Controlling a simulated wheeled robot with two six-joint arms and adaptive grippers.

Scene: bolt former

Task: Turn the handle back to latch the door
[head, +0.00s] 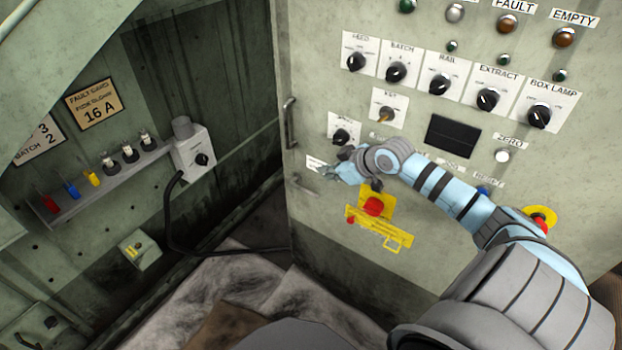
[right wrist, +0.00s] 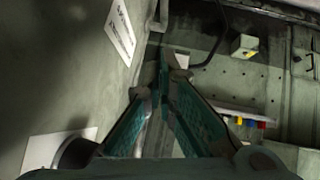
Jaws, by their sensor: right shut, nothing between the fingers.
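The grey-green control panel (head: 330,240), which looks like the door, stands beside a recess on its left. A vertical bar handle (head: 290,122) is near the panel's left edge. A small grey lever-like handle (head: 303,187) sits lower on the same edge, roughly level. I cannot tell which one latches the door. My right gripper (head: 324,177) is shut and empty, in front of the panel just right of the lower handle. In the right wrist view its fingers (right wrist: 164,75) meet at the tips. Contact with the handle cannot be told. My left gripper is out of view.
Right of my gripper are several black knobs (head: 397,72), a red button (head: 373,206) and a yellow hasp (head: 385,232). The recess holds a fuse shelf (head: 100,182), a grey switch box (head: 193,155) and a black cable (head: 170,225). Open space lies left of the panel edge.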

